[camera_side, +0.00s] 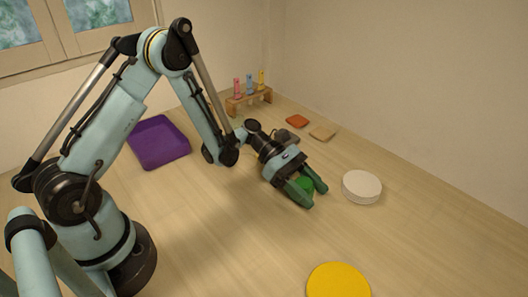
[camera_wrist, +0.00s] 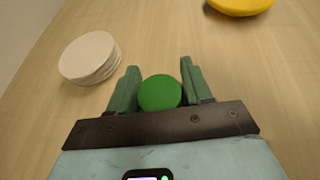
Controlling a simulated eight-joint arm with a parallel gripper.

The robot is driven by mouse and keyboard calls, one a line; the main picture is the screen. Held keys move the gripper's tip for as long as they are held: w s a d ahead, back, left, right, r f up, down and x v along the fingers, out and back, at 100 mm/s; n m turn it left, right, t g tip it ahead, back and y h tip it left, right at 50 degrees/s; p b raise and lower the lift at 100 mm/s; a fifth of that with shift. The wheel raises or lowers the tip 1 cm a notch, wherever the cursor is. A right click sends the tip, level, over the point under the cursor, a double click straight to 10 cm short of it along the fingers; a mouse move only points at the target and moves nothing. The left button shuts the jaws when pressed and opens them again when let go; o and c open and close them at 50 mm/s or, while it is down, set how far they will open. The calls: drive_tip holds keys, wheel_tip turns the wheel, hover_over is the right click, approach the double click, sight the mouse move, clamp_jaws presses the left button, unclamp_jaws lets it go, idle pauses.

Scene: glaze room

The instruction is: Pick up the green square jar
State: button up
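A green jar (camera_wrist: 160,93) shows between the fingers of my gripper (camera_wrist: 160,80) in the wrist view. Its visible top looks round, not square. In the side view a small part of the jar (camera_side: 305,184) shows between the dark green fingers of my gripper (camera_side: 308,193), which point down toward the table. The fingers are apart, one on each side of the jar and very close to it. I cannot tell whether both touch it. The jar's lower part is hidden.
A stack of white discs (camera_side: 361,187) stands close to the right of my gripper. A yellow disc (camera_side: 338,281) lies at the front, a purple tray (camera_side: 157,143) at the back left. A rack with vials (camera_side: 248,99) and orange (camera_side: 297,121) and tan (camera_side: 323,133) tiles are at the back.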

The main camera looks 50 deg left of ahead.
drive_tip(key=c, duration=0.6)
drive_tip(key=shift+o, duration=0.2)
drive_tip(key=shift+r, duration=0.1)
